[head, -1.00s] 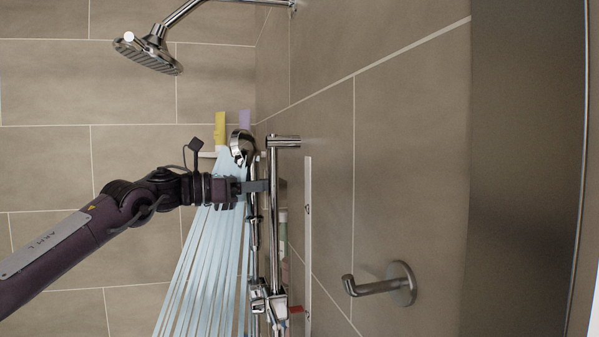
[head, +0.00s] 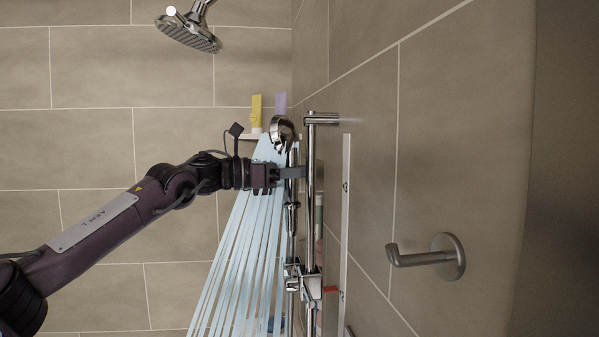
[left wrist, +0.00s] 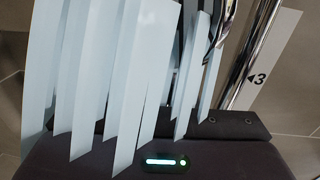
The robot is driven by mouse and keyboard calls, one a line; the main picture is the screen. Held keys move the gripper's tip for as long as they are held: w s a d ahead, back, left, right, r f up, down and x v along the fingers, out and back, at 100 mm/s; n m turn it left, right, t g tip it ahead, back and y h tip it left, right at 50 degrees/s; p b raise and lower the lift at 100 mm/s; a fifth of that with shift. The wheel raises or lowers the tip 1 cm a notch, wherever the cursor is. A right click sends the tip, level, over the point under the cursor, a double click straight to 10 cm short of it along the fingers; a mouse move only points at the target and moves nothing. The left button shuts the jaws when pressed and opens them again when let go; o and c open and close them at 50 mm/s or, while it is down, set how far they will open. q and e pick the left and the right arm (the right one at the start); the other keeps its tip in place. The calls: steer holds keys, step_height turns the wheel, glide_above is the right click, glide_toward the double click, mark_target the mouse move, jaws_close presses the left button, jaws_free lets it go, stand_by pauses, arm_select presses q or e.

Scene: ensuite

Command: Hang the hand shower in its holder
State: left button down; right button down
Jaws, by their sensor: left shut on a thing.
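The chrome hand shower (head: 282,132) is upright, its round head at the top and its handle running down beside the wall rail (head: 311,190). My left gripper (head: 289,173) is shut on its handle, below the head. The handle's lower end appears above the holder (head: 303,284), a chrome slider on the rail; whether they touch is not clear. Pale blue strips (head: 245,240) fan down and left from the head, and they cover much of the left wrist view (left wrist: 110,70). That view also shows part of the chrome hand shower (left wrist: 218,35). My right gripper is not in view.
A white marked strip (head: 345,215) runs along the wall right of the rail. A metal hook (head: 430,256) juts from the wall at right. An overhead shower (head: 188,30) hangs above left.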

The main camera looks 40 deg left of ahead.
mark_target(299, 204)
arm_select(q)
steer(key=shift+s+a+f, duration=0.1)
steer(key=shift+s+f, duration=0.05)
steer(key=shift+f, duration=0.2)
steer(key=shift+f+b, duration=0.25)
steer(key=shift+b, duration=0.15)
steer(key=shift+w+d+f+b, duration=0.15)
steer(key=shift+f+b, duration=0.2)
steer(key=shift+f, duration=0.05)
steer(key=shift+w+d+f+b, duration=0.1)
steer(key=shift+w+f+b, duration=0.05)
steer(key=shift+f+b, duration=0.2)
steer(key=shift+s+a+f+b, duration=0.15)
steer(key=shift+s+f+b, duration=0.05)
steer(key=shift+f+b, duration=0.75)
steer(key=shift+w+f+b, duration=0.1)
steer(key=shift+f+b, duration=0.9)
steer(key=shift+f, duration=0.25)
step_height(299, 204, down, 4)
steer(key=b, duration=0.3)
steer(key=shift+b, duration=0.3)
